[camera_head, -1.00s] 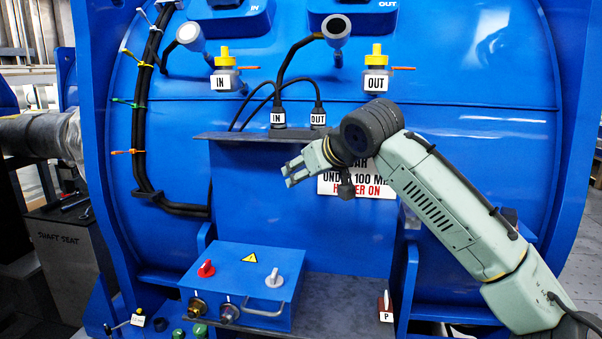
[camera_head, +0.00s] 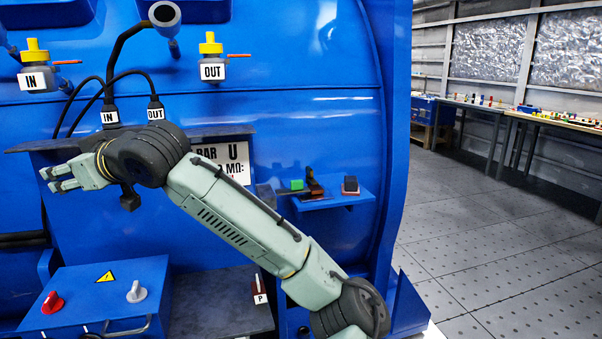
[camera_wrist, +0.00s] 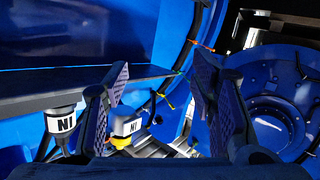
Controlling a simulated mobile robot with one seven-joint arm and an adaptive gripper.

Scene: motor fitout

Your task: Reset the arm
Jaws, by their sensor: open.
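My gripper (camera_head: 57,179) is at the left in the head view, in front of the blue motor housing (camera_head: 320,110) and just below the dark ledge that carries the IN and OUT plugs. Its fingers point left and hold nothing. In the wrist view my gripper (camera_wrist: 160,100) shows two ridged finger pads spread apart with an empty gap between them. My arm runs from the lower middle up to the left, bent at the wrist. It hides part of the white warning sign (camera_head: 222,153).
A blue box (camera_head: 80,300) with red and white knobs stands below my gripper. A small blue shelf (camera_head: 345,198) with small parts juts out at right. The IN plug (camera_head: 110,117) and OUT plug (camera_head: 156,110) stand on the ledge. Open floor (camera_head: 490,240) and workbenches (camera_head: 555,119) lie right.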

